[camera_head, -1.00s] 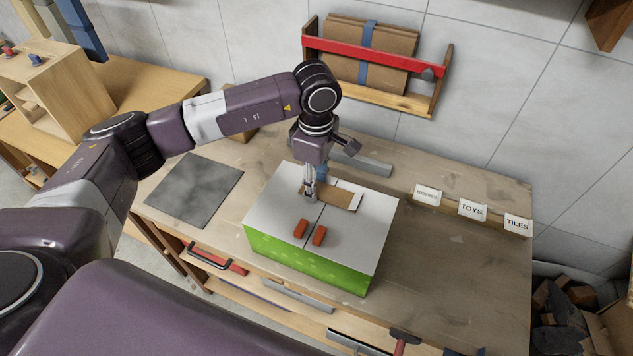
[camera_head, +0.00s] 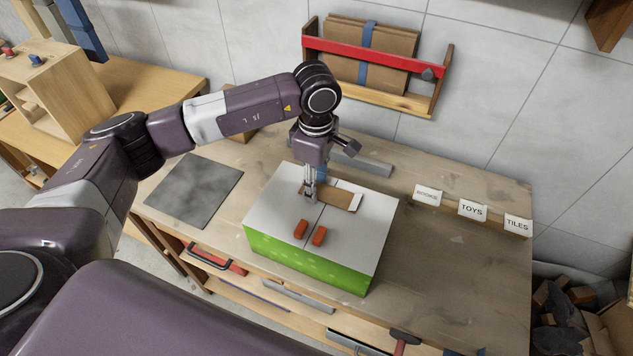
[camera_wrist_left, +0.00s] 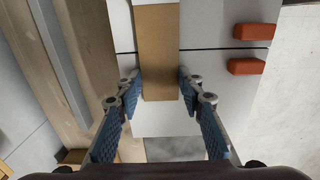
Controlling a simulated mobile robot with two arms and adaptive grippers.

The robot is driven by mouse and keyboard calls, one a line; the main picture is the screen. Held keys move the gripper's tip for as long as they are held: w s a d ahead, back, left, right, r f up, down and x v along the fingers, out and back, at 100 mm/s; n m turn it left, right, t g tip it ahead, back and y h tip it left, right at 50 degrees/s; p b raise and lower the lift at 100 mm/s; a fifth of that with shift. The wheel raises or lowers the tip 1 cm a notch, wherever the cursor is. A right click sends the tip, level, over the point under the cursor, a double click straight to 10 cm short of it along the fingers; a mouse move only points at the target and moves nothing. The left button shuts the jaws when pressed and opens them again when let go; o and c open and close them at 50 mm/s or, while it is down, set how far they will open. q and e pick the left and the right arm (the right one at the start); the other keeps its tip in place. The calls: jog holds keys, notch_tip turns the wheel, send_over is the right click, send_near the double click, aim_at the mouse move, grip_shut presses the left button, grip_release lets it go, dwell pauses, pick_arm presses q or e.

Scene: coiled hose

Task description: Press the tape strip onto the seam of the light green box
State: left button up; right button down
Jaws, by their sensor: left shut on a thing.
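The light green box (camera_head: 310,263) stands on the workbench, with bright green sides and a white top split by a thin dark seam. The tan tape strip (camera_head: 342,198) is at the top's far part; in the left wrist view the strip (camera_wrist_left: 158,45) runs across the seam line. Whether the strip's underside touches the box top is hidden. My right gripper is not in view.
Two orange-red blocks (camera_head: 301,228) (camera_head: 319,236) lie on the box top, either side of the seam. A grey sheet (camera_head: 194,190) lies left of the box. Labels (camera_head: 472,208) stand along the bench's back right. The bench (camera_head: 440,270) is clear right of the box.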

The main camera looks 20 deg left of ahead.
pick_arm(q)
jog(key=shift+s+f, duration=0.1)
jog(key=shift+f, duration=0.05)
jog(key=o, duration=0.8)
notch_tip(320, 180, up, 12)
jog(key=shift+r, duration=0.1)
dwell(0.5)
